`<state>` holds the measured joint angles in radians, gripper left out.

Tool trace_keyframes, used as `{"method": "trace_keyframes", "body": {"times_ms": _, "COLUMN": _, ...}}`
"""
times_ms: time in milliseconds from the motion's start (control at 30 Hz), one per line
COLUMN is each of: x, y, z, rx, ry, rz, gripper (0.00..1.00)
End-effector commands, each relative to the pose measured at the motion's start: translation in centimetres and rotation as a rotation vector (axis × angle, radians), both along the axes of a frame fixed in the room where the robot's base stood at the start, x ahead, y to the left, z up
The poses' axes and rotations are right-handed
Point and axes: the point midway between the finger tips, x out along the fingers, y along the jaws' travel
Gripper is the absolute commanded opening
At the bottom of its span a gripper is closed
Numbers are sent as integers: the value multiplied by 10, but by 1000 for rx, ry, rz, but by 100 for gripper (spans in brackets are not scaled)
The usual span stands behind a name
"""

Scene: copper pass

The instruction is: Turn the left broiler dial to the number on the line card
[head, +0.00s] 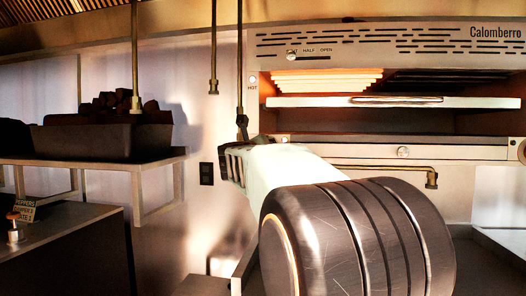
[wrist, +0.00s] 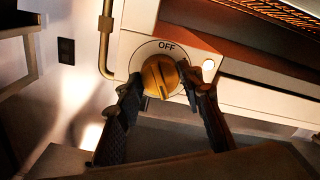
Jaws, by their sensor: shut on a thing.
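The left broiler dial (wrist: 160,76) is a round gold knob on a pale plate, with "OFF" printed above it. A dark line crosses its face, close to upright; I cannot tell a number from it. My gripper (wrist: 160,88) has one dark finger on each side of the dial and is shut on it. In the head view my arm hides the dial, and only dark finger parts of my gripper (head: 236,160) show at the broiler's left end. A small card (head: 25,210) with printed lines stands at far left; its text is too small to read surely.
The broiler (head: 385,45) has a glowing upper opening and a rack (head: 440,102). A brass pipe (wrist: 105,40) runs close left of the dial. A shelf (head: 160,163) carries a dark bin (head: 100,141) at left. A lit lamp (wrist: 208,68) sits right of the dial.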

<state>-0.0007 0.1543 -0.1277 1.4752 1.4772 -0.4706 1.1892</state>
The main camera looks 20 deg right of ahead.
Motion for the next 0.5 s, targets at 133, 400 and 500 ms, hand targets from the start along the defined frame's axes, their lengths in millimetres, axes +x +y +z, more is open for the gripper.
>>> {"method": "trace_keyframes", "body": {"times_ms": 133, "x": 0, "y": 0, "z": 1, "rx": 1, "ry": -2, "rz": 0, "gripper": 10}}
{"method": "trace_keyframes", "body": {"times_ms": 400, "x": 0, "y": 0, "z": 0, "rx": 1, "ry": -1, "rz": 0, "gripper": 52}}
{"method": "trace_keyframes", "body": {"times_ms": 500, "x": 0, "y": 0, "z": 0, "rx": 1, "ry": -1, "rz": 0, "gripper": 52}}
